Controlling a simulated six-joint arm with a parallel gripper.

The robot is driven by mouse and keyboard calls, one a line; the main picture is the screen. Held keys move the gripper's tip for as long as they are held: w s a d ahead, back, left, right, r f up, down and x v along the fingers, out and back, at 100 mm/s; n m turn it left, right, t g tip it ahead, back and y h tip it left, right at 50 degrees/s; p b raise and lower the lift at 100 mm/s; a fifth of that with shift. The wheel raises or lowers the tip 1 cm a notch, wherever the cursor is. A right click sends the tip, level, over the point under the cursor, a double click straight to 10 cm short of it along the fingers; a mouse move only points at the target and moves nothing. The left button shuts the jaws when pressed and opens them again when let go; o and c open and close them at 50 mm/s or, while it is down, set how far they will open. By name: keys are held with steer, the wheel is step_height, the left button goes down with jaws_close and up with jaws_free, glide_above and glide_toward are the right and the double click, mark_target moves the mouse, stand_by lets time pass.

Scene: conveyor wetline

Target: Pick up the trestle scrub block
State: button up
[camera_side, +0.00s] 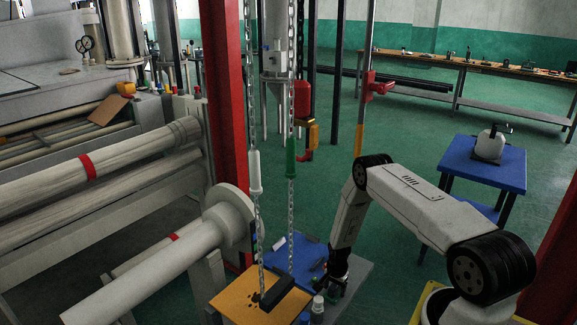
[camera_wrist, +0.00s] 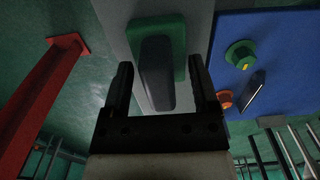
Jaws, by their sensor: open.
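In the wrist view, the scrub block (camera_wrist: 176,33) appears as a green base with a long dark grey grip on top. It lies on a light grey surface (camera_wrist: 201,22). My gripper (camera_wrist: 160,63) is open, with one finger on each side of the block's dark grip in the picture. I see no clear contact, and the height gap is hard to judge. In the side view, my gripper (camera_side: 331,284) points down over the right part of a low work table (camera_side: 355,272). The block cannot be made out there, around the dark fingers.
A blue panel (camera_wrist: 232,30) beside the grey surface carries a green knob (camera_wrist: 240,54) and an orange knob (camera_wrist: 225,98). An orange board (camera_side: 238,297) with a dark bar (camera_side: 278,294) and small bottles (camera_side: 318,303) are close by. Chains (camera_side: 291,210) hang nearby.

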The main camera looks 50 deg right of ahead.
stand_by(0.3)
jaws_close()
steer(key=shift+r, duration=0.25)
steer(key=shift+r, duration=0.85)
steer(key=s+a+r, duration=0.6)
steer(key=s+r, duration=0.5)
steer(key=s, duration=0.1)
steer(key=shift+s+a, duration=0.15)
steer(key=shift+a, duration=0.15)
